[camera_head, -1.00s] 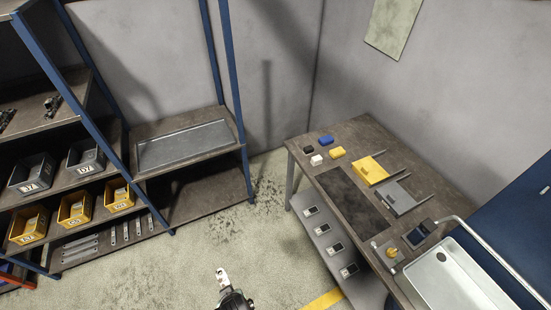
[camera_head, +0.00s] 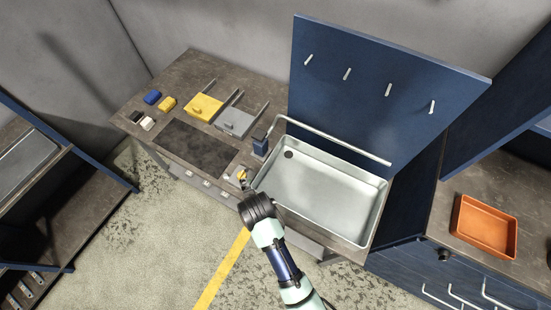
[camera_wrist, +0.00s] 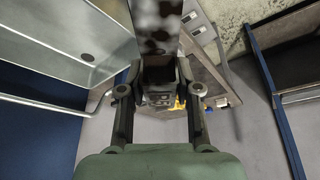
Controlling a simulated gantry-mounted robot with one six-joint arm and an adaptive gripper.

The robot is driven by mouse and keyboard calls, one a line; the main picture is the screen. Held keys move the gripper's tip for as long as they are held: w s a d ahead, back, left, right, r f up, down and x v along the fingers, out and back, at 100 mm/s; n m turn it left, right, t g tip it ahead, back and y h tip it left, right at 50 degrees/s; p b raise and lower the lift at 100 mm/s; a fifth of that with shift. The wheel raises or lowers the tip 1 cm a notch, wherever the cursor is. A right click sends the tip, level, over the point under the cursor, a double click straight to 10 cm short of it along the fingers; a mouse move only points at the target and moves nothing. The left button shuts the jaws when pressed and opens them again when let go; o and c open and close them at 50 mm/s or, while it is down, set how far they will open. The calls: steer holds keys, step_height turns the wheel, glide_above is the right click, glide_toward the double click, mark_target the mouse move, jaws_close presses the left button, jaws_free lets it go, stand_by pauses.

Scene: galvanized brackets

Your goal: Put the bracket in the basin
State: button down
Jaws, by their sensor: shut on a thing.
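The basin (camera_head: 335,185) is a pale metal sink with a drain hole, set in the bench in the head view. It also shows at the upper left of the wrist view (camera_wrist: 85,30). My gripper (camera_wrist: 157,80) is shut on the bracket (camera_wrist: 157,25), a dark grey strip with spots or holes running to the top of the wrist view. In the head view my wrist is at the basin's lower left corner. There my fingers and the bracket are hidden or too small to make out.
A bent metal rail (camera_head: 330,140) runs along the basin's back edge. A blue pegboard (camera_head: 385,85) stands behind it. The bench left of the basin holds a dark mat (camera_head: 197,147), yellow and grey trays and small blocks. An orange tray (camera_head: 485,227) is at the right.

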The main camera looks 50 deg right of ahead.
steer(key=s+d+m+g+h+b, duration=0.1)
steer(key=s+d+m+b, duration=0.25)
steer(key=d, duration=0.55)
steer(key=s+d+m+h+b, duration=0.15)
steer(key=s+d, duration=0.25)
steer(key=d, duration=0.5)
steer(key=r+m+g+b, duration=0.1)
steer(key=m+g+b, duration=0.15)
steer(key=m, duration=0.25)
glide_above(337, 200)
steer(key=a, duration=0.1)
steer(key=shift+t, duration=0.35)
steer(key=f+b, duration=0.1)
steer(key=f, duration=0.5)
steer(key=f+b, duration=0.1)
steer(key=f, duration=0.6)
steer(key=f+b, duration=0.1)
steer(key=f, duration=0.5)
steer(key=shift+s+a+f, duration=0.15)
steer(key=shift+s+f, duration=0.1)
steer(key=shift+f, duration=0.15)
steer(key=shift+f, duration=0.1)
steer(key=c, duration=0.8)
jaws_free()
steer(key=p+v, duration=0.2)
steer(key=v, duration=1)
